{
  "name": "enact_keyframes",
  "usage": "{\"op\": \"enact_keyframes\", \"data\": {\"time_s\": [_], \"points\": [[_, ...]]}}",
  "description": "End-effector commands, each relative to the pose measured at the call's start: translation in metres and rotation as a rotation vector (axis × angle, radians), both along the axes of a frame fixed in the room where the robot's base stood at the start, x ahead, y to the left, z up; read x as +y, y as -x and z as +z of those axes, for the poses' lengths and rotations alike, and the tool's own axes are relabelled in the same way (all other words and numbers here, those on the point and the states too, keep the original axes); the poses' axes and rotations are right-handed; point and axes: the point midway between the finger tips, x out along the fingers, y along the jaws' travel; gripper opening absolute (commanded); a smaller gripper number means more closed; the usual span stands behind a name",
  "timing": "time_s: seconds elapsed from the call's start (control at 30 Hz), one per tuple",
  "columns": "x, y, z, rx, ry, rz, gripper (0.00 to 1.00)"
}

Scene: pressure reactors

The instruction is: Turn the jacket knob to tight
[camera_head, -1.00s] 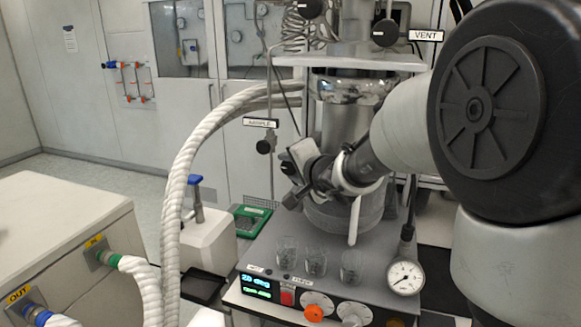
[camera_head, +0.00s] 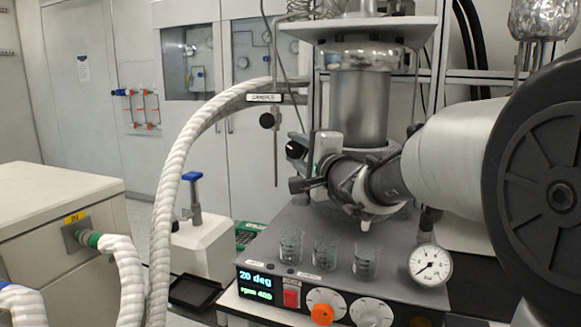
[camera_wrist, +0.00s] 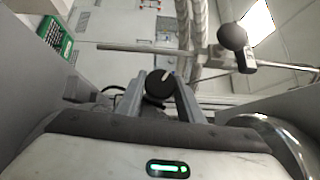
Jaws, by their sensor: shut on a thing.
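The jacket knob (camera_wrist: 160,84) is black and round with a white pointer line, which leans up and right in the wrist view. In the head view a black knob (camera_head: 295,150) shows just left of my gripper, in front of the metal and glass reactor (camera_head: 359,100); no jacket label is legible. My gripper (camera_wrist: 160,92) is shut on the knob, with one finger on each side of it. In the head view my gripper (camera_head: 305,160) reaches in from the right; its fingers are partly hidden there.
The sample valve's black knob (camera_head: 267,120) hangs close by, left of my gripper; it also shows in the wrist view (camera_wrist: 232,37). Thick white hoses (camera_head: 170,190) run at left. Several glass beakers (camera_head: 325,252) and a pressure gauge (camera_head: 430,264) are below.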

Motion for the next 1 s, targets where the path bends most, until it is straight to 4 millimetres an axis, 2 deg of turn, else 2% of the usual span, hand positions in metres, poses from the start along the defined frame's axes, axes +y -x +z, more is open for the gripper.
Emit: {"op": "enact_keyframes", "data": {"time_s": [0.4,1.0], "points": [[-0.0004,-0.0004,-0.0020,-0.075,-0.198,-0.001,0.12],[-0.0003,-0.0003,-0.0013,-0.092,-0.233,-0.001,0.12]]}}
